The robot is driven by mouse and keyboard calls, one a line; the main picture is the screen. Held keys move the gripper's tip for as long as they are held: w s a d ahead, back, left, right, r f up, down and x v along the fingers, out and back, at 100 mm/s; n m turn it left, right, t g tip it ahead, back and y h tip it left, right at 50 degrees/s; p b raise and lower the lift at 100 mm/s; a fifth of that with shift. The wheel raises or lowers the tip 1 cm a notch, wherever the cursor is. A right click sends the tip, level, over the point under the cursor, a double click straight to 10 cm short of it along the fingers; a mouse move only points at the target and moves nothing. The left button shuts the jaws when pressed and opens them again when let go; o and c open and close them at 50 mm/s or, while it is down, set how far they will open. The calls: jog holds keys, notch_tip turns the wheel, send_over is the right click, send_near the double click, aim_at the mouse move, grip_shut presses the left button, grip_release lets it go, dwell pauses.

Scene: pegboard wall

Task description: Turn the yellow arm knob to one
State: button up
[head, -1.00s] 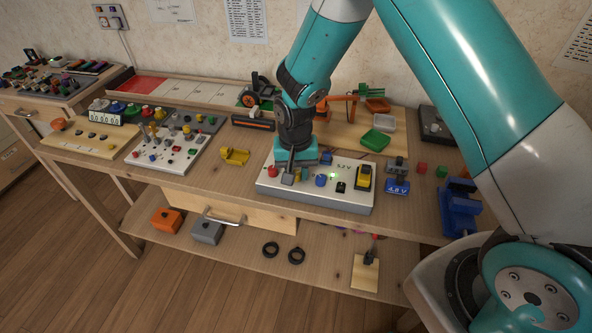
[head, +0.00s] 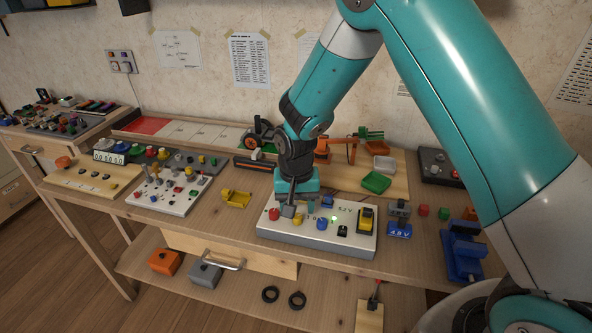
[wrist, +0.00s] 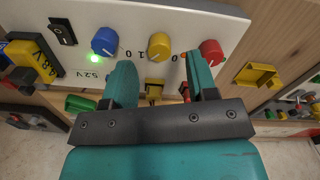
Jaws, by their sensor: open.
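The white control panel (head: 270,233) sits at the front of the bench. Its round yellow knob (wrist: 160,44) shows in the wrist view between a blue knob (wrist: 104,41) and a red knob (wrist: 211,52). The yellow knob's pale pointer slants toward the lower left, and small digits 1 and 0 are printed nearby. It also shows small in the head view (head: 298,220). My gripper (wrist: 160,72) is open over the panel, fingers apart, with the yellow knob just beyond the gap and not held. Contact cannot be told.
A black switch (wrist: 62,31) and a yellow switch (wrist: 36,60) share the panel, with a lit green lamp beside the blue knob. A yellow holder (head: 236,198) and a second knob panel (head: 168,192) stand left. A blue vise (head: 463,250) is right.

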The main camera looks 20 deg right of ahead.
aim_at(296, 216)
notch_tip(296, 216, up, 14)
jog(key=shift+a, duration=0.15)
jog(key=shift+r, duration=0.1)
dwell(0.3)
jog(key=s+a+r+n+y, duration=0.1)
jog(key=s+r+n, duration=0.2)
jog(key=s, duration=0.5)
jog(key=s+a+r+n+y, duration=0.2)
jog(key=s+r+n, duration=0.1)
jog(key=s, duration=0.5)
jog(key=s+a+r+n+y+p, duration=0.1)
jog(key=s+r+n, duration=0.2)
jog(key=s+n, duration=0.2)
jog(key=s, duration=0.3)
jog(key=shift+s+a+r, duration=0.15)
jog(key=shift+s+r, duration=0.15)
jog(key=shift+s, duration=0.1)
